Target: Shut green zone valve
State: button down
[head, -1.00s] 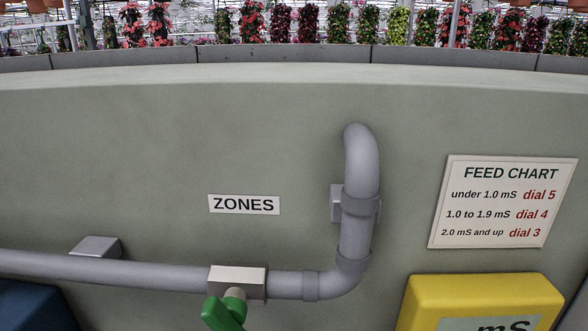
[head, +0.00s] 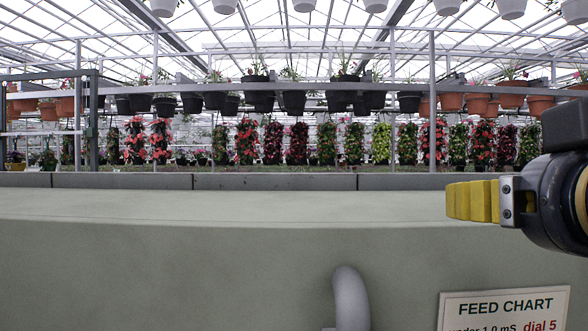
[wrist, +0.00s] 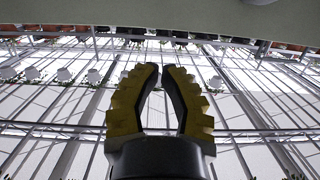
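My gripper (head: 450,201) is at the right of the head view, held level with its yellow fingers pointing left in front of the wall's top edge. In the wrist view its two ridged yellow fingers (wrist: 161,67) come together at the tips, with a narrow gap lower down and nothing held. The green valve is in neither current view. Only the top bend of the grey pipe (head: 349,298) shows at the bottom of the head view.
The feed chart (head: 503,310) is partly visible on the grey-green wall (head: 180,270). Hanging pots (head: 293,102) and plant columns (head: 297,143) stand well behind the wall. The space left of my gripper is clear.

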notch_tip(320, 180, down, 22)
jog(key=a+r+m+g+y, duration=0.1)
jog(key=a+m+g+y, duration=0.1)
jog(key=g, duration=0.7)
jog(key=s+a+f+n+g+h, duration=0.1)
jog(key=s+a+f+g+h, duration=0.1)
jog(key=s+f+g, duration=0.95)
jog(key=w+a+r+m+t+y, duration=0.3)
jog(key=w+a+r+m+y, duration=0.15)
jog(key=r+m, duration=0.35)
jog(key=w+d+r+m+t+y, duration=0.1)
jog(key=w+d+r+m+y, duration=0.15)
jog(key=r+m+y, duration=0.5)
jog(key=a+f+m+h, duration=0.1)
jog(key=a+f, duration=0.4)
jog(key=a, duration=0.5)
jog(key=shift+s+a+f+h, duration=0.15)
jog(key=shift+a+f+h, duration=0.2)
jog(key=shift+h, duration=0.25)
jog(key=shift+m, duration=0.25)
